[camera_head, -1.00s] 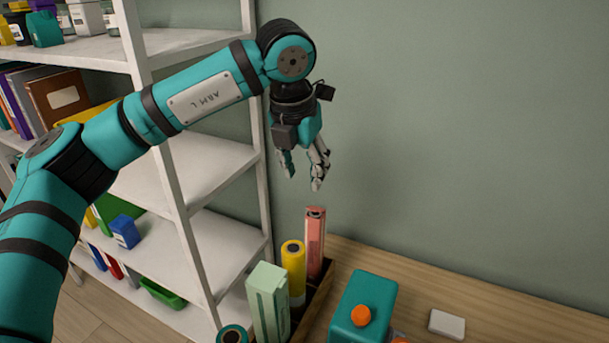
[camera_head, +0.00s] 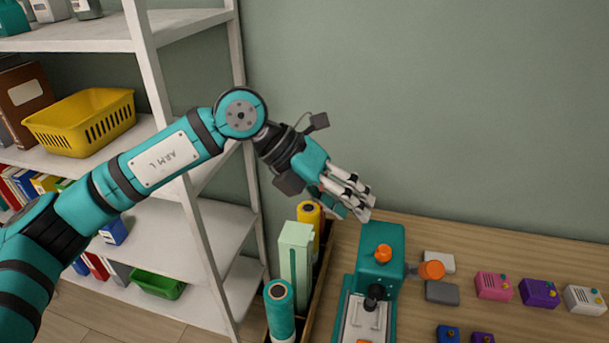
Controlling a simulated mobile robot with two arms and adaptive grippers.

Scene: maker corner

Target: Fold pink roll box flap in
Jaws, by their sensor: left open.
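My left gripper (camera_head: 355,210) is open and tilted down to the right. It is in front of the wall, above the back end of the dark crate (camera_head: 318,290) as seen in the head view. The pink roll box cannot be made out clearly now; my left gripper covers the place behind the yellow roll where it stood. The state of its flap cannot be seen. My right gripper is not in view.
The crate holds a yellow roll (camera_head: 309,213), a pale green box (camera_head: 296,255) and a teal roll (camera_head: 280,305). A teal machine with orange knobs (camera_head: 380,260) stands just right of it. Small coloured blocks (camera_head: 492,286) lie farther right. White shelves (camera_head: 200,235) stand left.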

